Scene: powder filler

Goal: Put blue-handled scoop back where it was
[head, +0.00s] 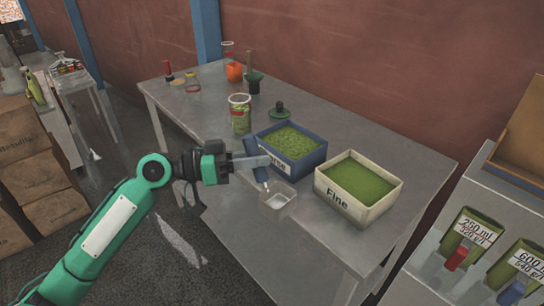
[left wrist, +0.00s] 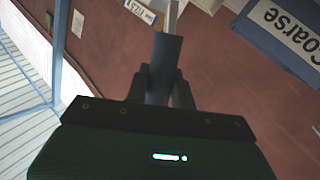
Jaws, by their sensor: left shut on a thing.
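My left gripper (head: 258,162) is shut on the dark blue handle (head: 251,147) of the scoop. The scoop's clear, square cup (head: 278,201) hangs below the gripper, in front of the table's front edge and the blue bin. In the left wrist view, the handle (left wrist: 165,65) stands between the two fingers (left wrist: 163,88), with a pale shaft beyond it. Whether the cup holds anything is unclear. My right gripper is not in view.
A blue bin labelled Coarse (head: 268,151) and a white bin labelled Fine (head: 331,198) hold green powder on the grey table (head: 190,112). A jar (head: 240,123) and several small tools stand behind.

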